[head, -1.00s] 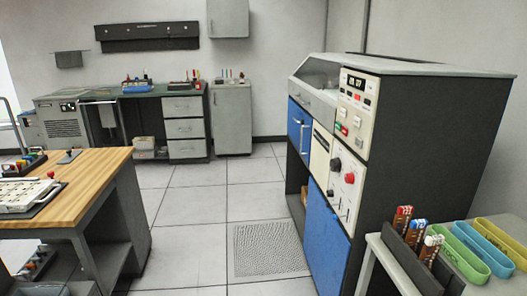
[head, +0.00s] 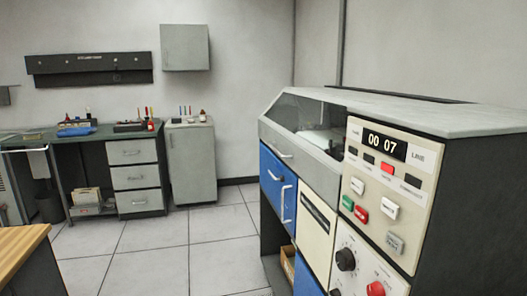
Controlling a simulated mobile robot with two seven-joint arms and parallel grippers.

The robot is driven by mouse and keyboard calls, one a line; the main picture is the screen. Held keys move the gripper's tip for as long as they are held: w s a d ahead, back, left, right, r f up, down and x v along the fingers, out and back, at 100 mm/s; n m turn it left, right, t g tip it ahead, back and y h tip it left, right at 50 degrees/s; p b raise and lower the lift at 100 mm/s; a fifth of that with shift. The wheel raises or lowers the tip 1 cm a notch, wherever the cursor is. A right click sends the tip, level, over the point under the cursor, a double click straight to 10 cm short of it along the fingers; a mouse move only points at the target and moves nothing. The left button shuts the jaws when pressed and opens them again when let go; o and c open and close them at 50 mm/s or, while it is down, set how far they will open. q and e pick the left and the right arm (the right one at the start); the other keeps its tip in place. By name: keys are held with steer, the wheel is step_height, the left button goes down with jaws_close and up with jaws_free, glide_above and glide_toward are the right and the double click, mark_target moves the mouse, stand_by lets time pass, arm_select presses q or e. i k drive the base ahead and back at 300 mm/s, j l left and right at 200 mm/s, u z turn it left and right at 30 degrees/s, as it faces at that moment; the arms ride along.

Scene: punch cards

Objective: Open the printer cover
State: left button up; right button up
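The printer (head: 465,180) is a large dark cabinet at the right of the head view. Its grey cover (head: 325,165), with a slanted dark window (head: 318,122) and a handle (head: 277,150) on its front, sits at the upper left of the machine and looks closed. A cream control panel (head: 388,178) with a lit display (head: 385,142) is to the right of the cover. Neither of my grippers shows in the view.
A wooden-topped table (head: 22,240) juts in at the lower left. A green-topped bench (head: 90,135) with drawers and a grey cabinet (head: 190,165) stand along the back wall. Tiled floor (head: 150,250) lies open between them and the printer.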

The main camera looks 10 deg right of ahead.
mark_target(291, 110)
steer(key=i, duration=1.4)
